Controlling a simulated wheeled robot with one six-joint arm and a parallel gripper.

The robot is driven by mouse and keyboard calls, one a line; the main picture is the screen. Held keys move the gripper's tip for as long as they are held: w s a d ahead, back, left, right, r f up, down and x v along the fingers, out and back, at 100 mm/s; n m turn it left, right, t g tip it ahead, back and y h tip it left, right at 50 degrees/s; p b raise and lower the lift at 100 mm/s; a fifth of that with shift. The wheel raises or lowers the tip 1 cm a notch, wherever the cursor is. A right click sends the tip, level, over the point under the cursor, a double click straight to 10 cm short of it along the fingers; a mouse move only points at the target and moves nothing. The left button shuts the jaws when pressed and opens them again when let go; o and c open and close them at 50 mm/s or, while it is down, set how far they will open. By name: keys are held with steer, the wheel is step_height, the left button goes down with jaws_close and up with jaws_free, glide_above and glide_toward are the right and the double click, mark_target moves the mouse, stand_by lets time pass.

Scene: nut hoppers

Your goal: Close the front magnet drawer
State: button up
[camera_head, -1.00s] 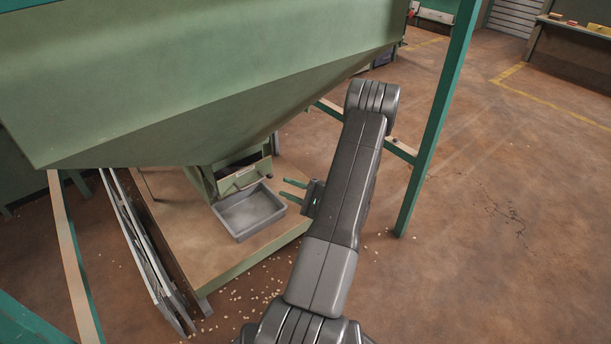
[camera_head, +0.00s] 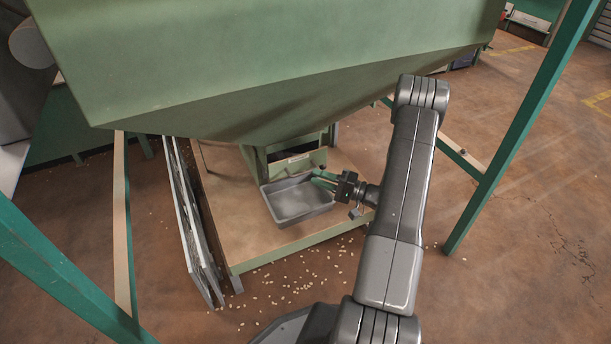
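The front magnet drawer (camera_head: 298,164) is a green-fronted box with a pale strip, low under the big green hopper (camera_head: 270,85). It appears to stand out from the hopper's outlet, above the back of a grey tray; how far is hard to judge. My gripper (camera_head: 316,178) has green fingers pointing left, over the right side of the grey tray, just right of and a little below the drawer front. The fingers overlap in this view, so their gap is unclear. I see no contact with the drawer.
The grey tray (camera_head: 276,207) sits on a wooden platform (camera_head: 232,232). Flat panels (camera_head: 191,222) lean at its left edge. A green post (camera_head: 517,128) stands at right, another beam (camera_head: 62,272) at lower left. Spilled nuts dot the floor.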

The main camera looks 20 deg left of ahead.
mark_target(304, 173)
steer(key=shift+s+a+r+b, duration=0.1)
steer(key=shift+a+r+b, duration=0.15)
steer(key=shift+a, duration=1.1)
steer(key=shift+s+a+r+b, duration=0.1)
steer(key=shift+a+b, duration=0.1)
steer(key=shift+a, duration=1.1)
jaws_close()
